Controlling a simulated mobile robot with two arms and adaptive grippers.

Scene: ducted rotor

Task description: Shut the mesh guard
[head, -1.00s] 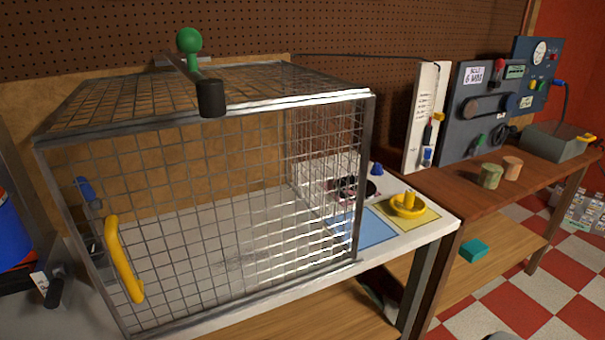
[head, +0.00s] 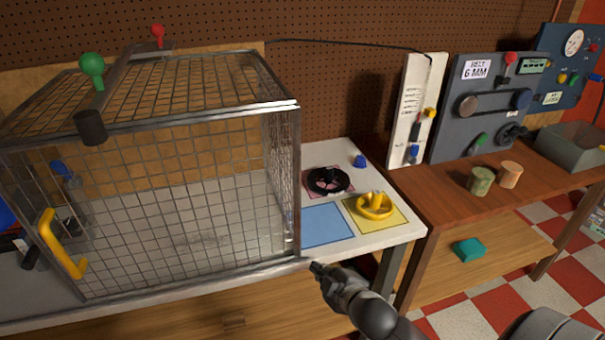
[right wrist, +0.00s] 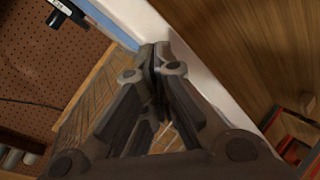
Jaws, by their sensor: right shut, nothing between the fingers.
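The mesh guard (head: 190,185) is a wire cage with a grey metal frame, on the white bench at left in the head view. Its yellow handle (head: 58,245) is at the lower left of the front mesh. The front mesh spans the cage's face; I cannot tell whether a gap remains along its edges. My right gripper (head: 317,268) is just in front of the bench edge, near the cage's lower right corner and far from the handle. It is shut and empty, as its joined fingertips show in the right wrist view (right wrist: 157,52). My left gripper is out of view.
A green knob (head: 91,66) and dark cylinder (head: 90,127) show at the cage top. A blue mat (head: 325,225), black wheel (head: 329,181) and yellow ring part (head: 375,207) lie right of the cage. A wooden bench (head: 440,200) stands further right.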

